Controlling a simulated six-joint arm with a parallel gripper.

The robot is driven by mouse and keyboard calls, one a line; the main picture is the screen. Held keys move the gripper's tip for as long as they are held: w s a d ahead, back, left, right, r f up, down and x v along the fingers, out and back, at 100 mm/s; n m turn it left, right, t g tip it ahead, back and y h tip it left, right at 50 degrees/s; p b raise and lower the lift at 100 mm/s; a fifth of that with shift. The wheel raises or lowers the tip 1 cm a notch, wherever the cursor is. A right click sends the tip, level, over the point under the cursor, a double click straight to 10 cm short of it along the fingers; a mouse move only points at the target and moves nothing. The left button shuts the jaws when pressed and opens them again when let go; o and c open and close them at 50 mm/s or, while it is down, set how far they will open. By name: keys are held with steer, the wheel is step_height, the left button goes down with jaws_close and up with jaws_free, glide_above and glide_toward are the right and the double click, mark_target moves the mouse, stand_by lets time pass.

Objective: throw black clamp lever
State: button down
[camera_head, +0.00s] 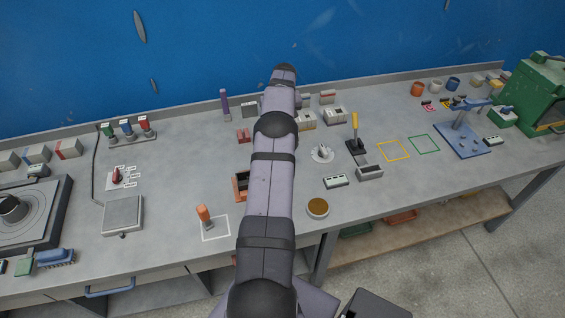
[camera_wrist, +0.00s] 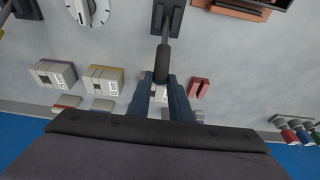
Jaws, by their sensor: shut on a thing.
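The black clamp lever (camera_wrist: 163,60) shows in the wrist view, with a dark grip on a thin shaft rising from a dark base plate (camera_wrist: 160,18). My gripper (camera_wrist: 163,80) is shut on its grip, the two blue-grey fingers at either side. In the head view my arm covers the lever and gripper. A different lever with a yellow handle (camera_head: 354,122) stands upright to the right of my arm.
A white dial (camera_wrist: 88,8) and grey-yellow boxes (camera_wrist: 103,80) stand near the lever. A red block (camera_wrist: 199,87) and an orange-brown box (camera_wrist: 243,8) lie on its other side. Three coloured toggles (camera_head: 127,130) are at left. Bare bench (camera_head: 180,165) lies left of my arm.

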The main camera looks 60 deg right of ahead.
steer(key=c, duration=1.7)
jaws_free()
steer(key=shift+w+d+r, duration=0.15)
steer(key=shift+d, duration=0.05)
steer(key=shift+o, duration=0.6)
steer(key=shift+a, duration=0.1)
steer(key=shift+r+p, duration=2.3)
steer(key=shift+r, duration=1.05)
